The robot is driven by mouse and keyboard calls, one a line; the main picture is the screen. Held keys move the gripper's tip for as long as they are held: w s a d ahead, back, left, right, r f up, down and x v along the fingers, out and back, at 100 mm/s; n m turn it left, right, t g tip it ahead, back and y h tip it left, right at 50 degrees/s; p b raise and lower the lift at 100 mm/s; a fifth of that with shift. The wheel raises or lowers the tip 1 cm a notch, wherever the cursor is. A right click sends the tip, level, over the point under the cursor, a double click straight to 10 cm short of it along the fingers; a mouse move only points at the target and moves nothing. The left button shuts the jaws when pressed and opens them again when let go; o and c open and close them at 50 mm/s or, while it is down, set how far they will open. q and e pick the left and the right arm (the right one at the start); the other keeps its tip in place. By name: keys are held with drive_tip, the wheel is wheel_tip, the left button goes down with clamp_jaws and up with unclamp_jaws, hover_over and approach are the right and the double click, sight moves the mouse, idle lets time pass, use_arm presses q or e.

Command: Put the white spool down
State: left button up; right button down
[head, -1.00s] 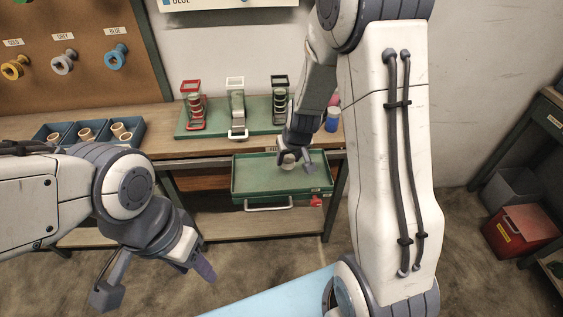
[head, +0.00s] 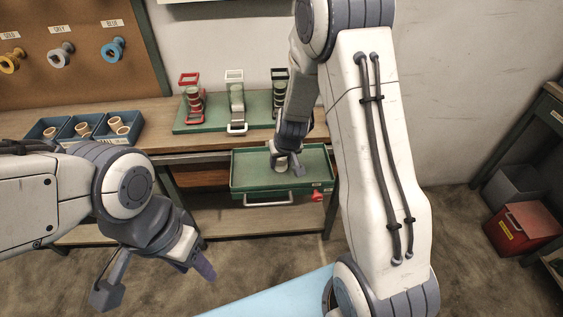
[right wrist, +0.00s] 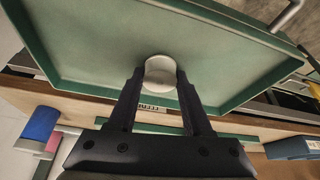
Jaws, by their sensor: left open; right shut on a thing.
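The white spool (right wrist: 160,72) is between the fingers of my right gripper (right wrist: 160,82) in the right wrist view, over the green tray (right wrist: 85,58). I cannot tell whether the spool touches the tray floor. My left gripper (head: 155,283) is open and empty, in front of the bench at the lower left.
Several winding stands on a green base (head: 205,122) stand on the bench behind the tray. Blue bins (head: 95,140) with several spools stand at the bench's left. Coloured spools hang on a pegboard (head: 85,85). A red bin (head: 520,230) stands at the far right.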

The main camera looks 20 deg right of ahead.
drive_tip(key=shift+f, duration=0.25)
drive_tip(key=shift+c, duration=1.6)
unclamp_jaws()
drive_tip(key=shift+r, duration=0.1)
drive_tip(key=shift+r, duration=0.2)
drive_tip(key=p+v, duration=0.8)
drive_tip(key=v, duration=0.3)
drive_tip(key=s+a+r+n+y, duration=0.1)
drive_tip(key=s+a+r+n, duration=0.2)
drive_tip(key=a, duration=0.4)
drive_tip(key=s+a+r+n+g+y, duration=0.1)
drive_tip(key=s+a+r+n+g, duration=0.1)
drive_tip(key=s+a+r, duration=0.55)
drive_tip(key=s+a+r+n+g, duration=0.1)
drive_tip(key=s+r+n+g, duration=0.1)
drive_tip(key=s, duration=1.3)
drive_tip(key=shift+a+r+n+g+h, duration=0.3)
drive_tip(key=shift+a+r+n, duration=0.15)
drive_tip(key=shift+n, duration=0.25)
